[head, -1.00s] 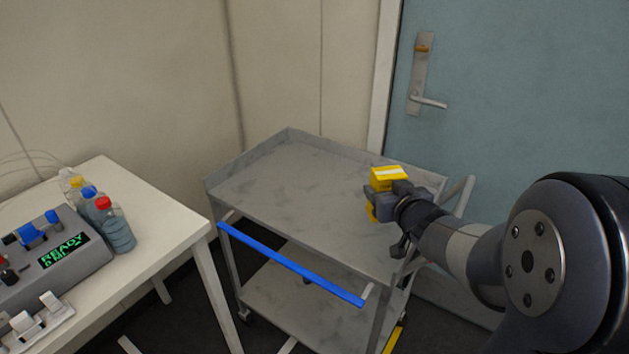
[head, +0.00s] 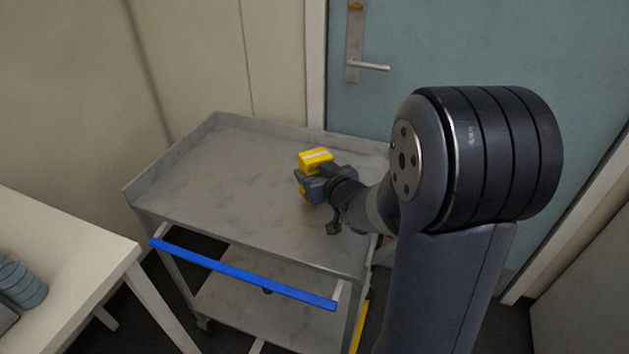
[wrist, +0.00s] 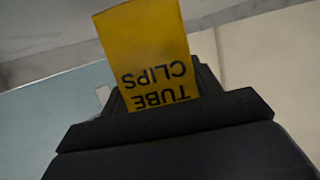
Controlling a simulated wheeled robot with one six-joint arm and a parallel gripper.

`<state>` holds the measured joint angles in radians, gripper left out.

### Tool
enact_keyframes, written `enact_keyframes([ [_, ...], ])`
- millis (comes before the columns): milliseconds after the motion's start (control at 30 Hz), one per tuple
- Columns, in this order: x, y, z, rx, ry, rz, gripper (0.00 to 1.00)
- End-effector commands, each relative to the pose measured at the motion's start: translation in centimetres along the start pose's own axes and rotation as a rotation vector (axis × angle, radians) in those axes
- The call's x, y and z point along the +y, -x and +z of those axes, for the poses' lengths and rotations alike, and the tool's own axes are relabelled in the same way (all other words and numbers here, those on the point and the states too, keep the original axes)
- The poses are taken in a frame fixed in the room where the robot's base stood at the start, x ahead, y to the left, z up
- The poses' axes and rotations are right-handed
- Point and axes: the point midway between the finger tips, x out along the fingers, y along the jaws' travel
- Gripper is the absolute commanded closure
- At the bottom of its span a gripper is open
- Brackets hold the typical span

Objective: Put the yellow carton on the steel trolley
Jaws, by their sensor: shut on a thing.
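The yellow carton (head: 315,157) is held in my gripper (head: 312,178), which is shut on it. In the wrist view the carton (wrist: 145,45) fills the space between the jaws and reads "TUBE CLIPS" upside down. The steel trolley (head: 215,180) is grey with a raised rim and a blue front handle. In the head view the carton and gripper appear over the right part of its top shelf. I cannot tell exactly how high above the shelf the carton is. The carton's lower part is partly hidden by my gripper.
A white table (head: 65,260) stands at the left, close to the trolley, with a bottle (head: 20,282) at its edge. A blue-green door (head: 450,60) is behind the trolley. The top shelf's left and middle are bare. A lower shelf (head: 250,305) is below.

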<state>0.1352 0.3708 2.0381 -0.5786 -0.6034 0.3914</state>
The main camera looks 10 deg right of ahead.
Motion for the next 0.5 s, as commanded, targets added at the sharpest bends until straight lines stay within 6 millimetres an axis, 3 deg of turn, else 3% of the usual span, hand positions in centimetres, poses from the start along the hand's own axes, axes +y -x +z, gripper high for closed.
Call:
enact_keyframes([
  [33,-0.01,-0.37,1.19,-0.004,-0.002,-0.001,0.66],
  [100,0.0,-0.55,1.74,-0.001,-0.001,0.0,0.66],
  [467,0.01,-0.66,2.09,0.0,0.0,0.0,0.66],
  [500,0.01,-0.61,1.98,0.0,0.0,0.0,0.38],
])
